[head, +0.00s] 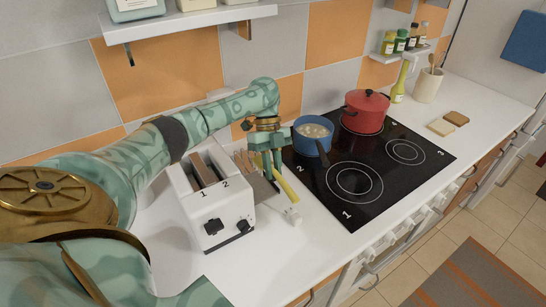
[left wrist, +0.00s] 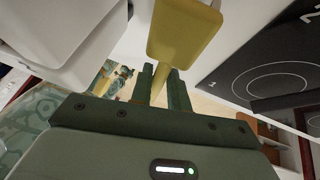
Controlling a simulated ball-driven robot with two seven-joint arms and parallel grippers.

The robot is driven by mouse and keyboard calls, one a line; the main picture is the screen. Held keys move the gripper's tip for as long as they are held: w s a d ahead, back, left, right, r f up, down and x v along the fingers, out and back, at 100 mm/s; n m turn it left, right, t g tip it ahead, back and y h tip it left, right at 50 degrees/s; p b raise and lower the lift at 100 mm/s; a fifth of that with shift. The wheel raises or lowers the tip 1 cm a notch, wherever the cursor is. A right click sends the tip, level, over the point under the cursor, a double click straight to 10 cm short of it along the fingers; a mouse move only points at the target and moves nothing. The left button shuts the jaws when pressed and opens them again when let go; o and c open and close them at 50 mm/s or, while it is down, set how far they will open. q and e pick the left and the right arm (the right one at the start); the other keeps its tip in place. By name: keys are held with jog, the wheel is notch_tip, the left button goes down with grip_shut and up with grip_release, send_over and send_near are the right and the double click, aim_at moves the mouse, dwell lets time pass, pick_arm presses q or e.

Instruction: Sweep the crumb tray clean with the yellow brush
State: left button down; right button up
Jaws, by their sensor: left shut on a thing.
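My left gripper (head: 268,162) is between the toaster and the stove, shut on the yellow brush (head: 286,188). The brush slants down from the fingers, and its pale end is low over the counter; I cannot tell whether it touches. In the left wrist view the brush (left wrist: 183,32) stands out between the two dark green fingers (left wrist: 165,88). A grey flat sheet (head: 264,188), which looks like the crumb tray, sticks out beside the toaster (head: 218,205). The gripper and brush partly cover it. Crumbs on it are too small to tell. My right gripper is not in view.
The black stove (head: 375,160) is right of the brush, with a blue pot (head: 312,143) at its near left, handle toward me, and a red pot (head: 365,112) behind. Bread slices (head: 440,127) lie at the far right. The counter in front of the brush (head: 290,250) is clear.

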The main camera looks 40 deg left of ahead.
pick_arm(q)
jog(key=shift+s+r, duration=0.1)
jog(key=shift+f, duration=0.95)
notch_tip(320, 180, down, 5)
jog(key=shift+f+b, duration=0.1)
jog(key=shift+b, duration=1.15)
jog(key=shift+f+b, duration=0.55)
jog(key=shift+f, duration=0.4)
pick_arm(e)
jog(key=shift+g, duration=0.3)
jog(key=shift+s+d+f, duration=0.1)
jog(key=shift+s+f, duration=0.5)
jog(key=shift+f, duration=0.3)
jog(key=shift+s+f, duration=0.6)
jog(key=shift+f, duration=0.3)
